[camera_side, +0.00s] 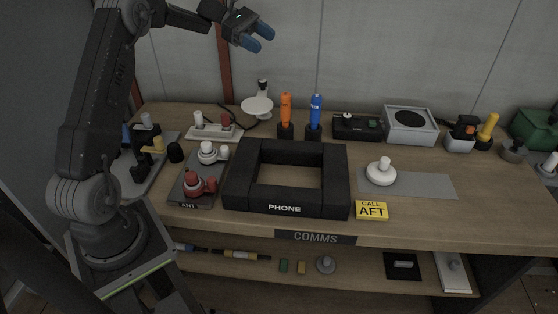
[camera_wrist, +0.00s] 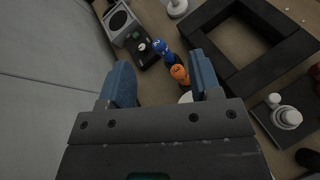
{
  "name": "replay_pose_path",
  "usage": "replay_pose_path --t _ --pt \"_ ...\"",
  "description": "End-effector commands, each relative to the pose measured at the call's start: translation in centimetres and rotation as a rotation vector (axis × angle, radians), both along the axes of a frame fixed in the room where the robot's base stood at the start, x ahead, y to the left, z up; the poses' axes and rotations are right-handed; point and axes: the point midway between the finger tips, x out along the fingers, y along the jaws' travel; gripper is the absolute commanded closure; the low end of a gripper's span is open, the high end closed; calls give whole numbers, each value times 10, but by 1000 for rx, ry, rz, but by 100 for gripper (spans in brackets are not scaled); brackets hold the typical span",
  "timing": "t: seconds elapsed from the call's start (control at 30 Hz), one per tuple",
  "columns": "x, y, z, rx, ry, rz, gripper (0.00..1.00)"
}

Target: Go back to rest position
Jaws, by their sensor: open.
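My gripper (camera_side: 259,38) is raised high above the back left of the bench in the side view, clear of everything. Its two blue fingers are apart with nothing between them that they hold. The wrist view looks down past the open fingers (camera_wrist: 160,85) at the bench. The wooden bench (camera_side: 440,215) stands below. A black frame marked PHONE (camera_side: 285,209) lies near its front middle, with bare wood inside it.
An orange handset (camera_side: 286,108) and a blue handset (camera_side: 316,110) stand upright at the back. A white round-topped piece (camera_side: 380,172) stands on a grey mat (camera_side: 430,185). A white lamp (camera_side: 257,106) stands below my gripper. The air around my gripper is free.

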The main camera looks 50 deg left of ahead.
Motion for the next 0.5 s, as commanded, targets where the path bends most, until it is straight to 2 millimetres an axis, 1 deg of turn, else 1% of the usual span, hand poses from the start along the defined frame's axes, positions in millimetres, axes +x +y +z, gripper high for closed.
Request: replay_pose_path --t 0.03,0.07,0.1,0.17,0.2,0.27,0.3,0.37,0.4,0.47,0.5 --pt "-6 -28 13 82 -21 -47 42" --pt "-10 -43 18 133 -34 -75 42" --pt "-17 -61 23 199 -52 -114 42" --pt "-30 -88 30 297 -82 -173 42" --pt "-39 -105 33 363 -106 -215 42" --pt "-56 -129 37 461 -145 -280 42" --pt "-68 -144 39 527 -171 -326 42" --pt "-88 -164 41 625 -219 -395 42" --pt "-102 -176 42 688 -251 -442 42" --pt "-124 -192 41 784 -302 -515 42" --pt "-138 -202 40 847 -338 -567 42"
